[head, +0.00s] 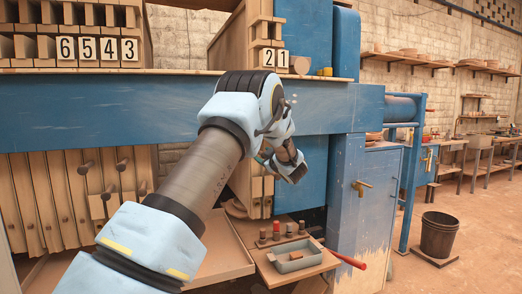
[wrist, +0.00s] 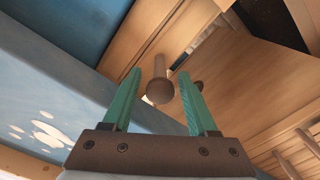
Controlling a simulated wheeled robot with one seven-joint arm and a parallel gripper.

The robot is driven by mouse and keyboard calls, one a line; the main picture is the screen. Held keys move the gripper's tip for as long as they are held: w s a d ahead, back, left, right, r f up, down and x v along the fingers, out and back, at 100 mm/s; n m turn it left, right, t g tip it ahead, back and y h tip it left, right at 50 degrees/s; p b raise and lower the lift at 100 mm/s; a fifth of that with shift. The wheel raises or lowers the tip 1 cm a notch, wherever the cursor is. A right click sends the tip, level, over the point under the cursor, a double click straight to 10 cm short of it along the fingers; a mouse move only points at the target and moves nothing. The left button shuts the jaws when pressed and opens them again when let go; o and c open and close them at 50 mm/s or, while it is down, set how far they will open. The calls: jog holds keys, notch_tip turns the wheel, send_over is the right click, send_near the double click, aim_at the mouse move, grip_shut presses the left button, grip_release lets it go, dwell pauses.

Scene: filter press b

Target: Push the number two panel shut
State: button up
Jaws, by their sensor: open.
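The number 2 plate (head: 267,57) is on the wooden rack above the blue beam, beside the number 1 plate. Below the beam, narrow wooden panel edges (head: 257,190) show behind my arm; the number two panel is probably among them, largely hidden. My gripper (head: 295,172) is in front of the blue press part, just right of these edges. In the wrist view my gripper (wrist: 160,73) has its two green fingers apart. A round brown knob (wrist: 160,92) on a wooden stem shows between them, with space on both sides. I cannot tell which panel bears it.
A blue beam (head: 120,108) runs above the panels. Several panels with knobs (head: 85,168) stand at left under plates 6, 5, 4 and 3. Below my gripper, a shelf holds a grey tray (head: 295,256) and small pegs.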

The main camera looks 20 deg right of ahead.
jog(key=shift+w+a+p, duration=0.2)
jog(key=shift+w+p, duration=0.2)
jog(key=shift+w, duration=1.1)
grip_shut()
dwell(0.4)
